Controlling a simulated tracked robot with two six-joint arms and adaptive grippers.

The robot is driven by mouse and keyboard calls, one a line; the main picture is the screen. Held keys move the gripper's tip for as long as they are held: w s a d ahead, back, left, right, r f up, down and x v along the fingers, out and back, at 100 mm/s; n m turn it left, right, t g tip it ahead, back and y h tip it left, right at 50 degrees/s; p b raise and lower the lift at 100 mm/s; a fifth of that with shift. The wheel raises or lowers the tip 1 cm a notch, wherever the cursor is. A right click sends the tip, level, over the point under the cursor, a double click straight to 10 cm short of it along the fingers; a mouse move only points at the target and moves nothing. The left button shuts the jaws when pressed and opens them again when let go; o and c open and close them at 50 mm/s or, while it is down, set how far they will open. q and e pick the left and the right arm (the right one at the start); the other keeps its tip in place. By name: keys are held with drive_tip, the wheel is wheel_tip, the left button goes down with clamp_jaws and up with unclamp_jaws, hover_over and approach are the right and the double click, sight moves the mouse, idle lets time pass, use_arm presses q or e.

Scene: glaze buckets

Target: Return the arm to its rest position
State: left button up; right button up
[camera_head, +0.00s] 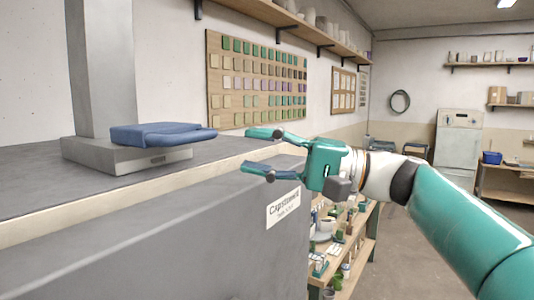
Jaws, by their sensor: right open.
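My right gripper (260,153) is teal with dark finger pads and comes in from the right on a teal and white arm. Its two fingers are spread apart with nothing between them. The gripper is above and beside the right end of a large grey cabinet or bin (170,245) that bears a white label (284,207). My left gripper is not in view.
A folded blue cloth (163,134) lies on the grey base (120,157) of a column, left of the gripper. Shelves with pots and jars (335,235) stand below the arm. Open floor (410,262) lies at the right.

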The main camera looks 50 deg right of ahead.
drive_tip(key=shift+s+d+f, duration=0.1)
drive_tip(key=shift+s+d, duration=0.1)
drive_tip(key=shift+s, duration=0.3)
